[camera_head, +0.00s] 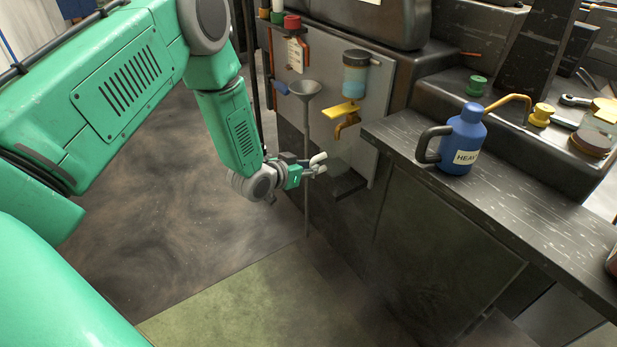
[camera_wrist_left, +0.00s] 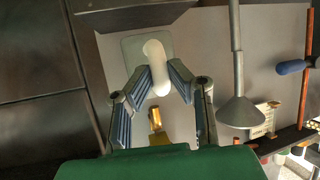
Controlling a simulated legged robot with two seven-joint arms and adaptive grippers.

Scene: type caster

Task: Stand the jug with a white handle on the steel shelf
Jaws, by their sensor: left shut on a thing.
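My left gripper (camera_head: 317,165) is shut on the white handle (camera_wrist_left: 158,65) of a clear jug (camera_wrist_left: 130,48). The handle shows between the two fingers in the left wrist view, with the see-through body beyond it. In the head view the jug is very faint, just right of the fingertips and below the yellow-brass tap (camera_head: 347,127). A small dark ledge (camera_head: 350,185) is below it; I cannot tell whether they touch. A dark, scratched metal shelf (camera_head: 545,218) runs along the right. My right gripper is not in view.
A blue jug (camera_head: 465,140) with a dark handle stands on the metal shelf's left part; the shelf surface in front of it is bare. A grey funnel (camera_head: 305,90) on a thin pipe stands close to my left arm. A yellow spout (camera_head: 510,102) reaches out behind the blue jug.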

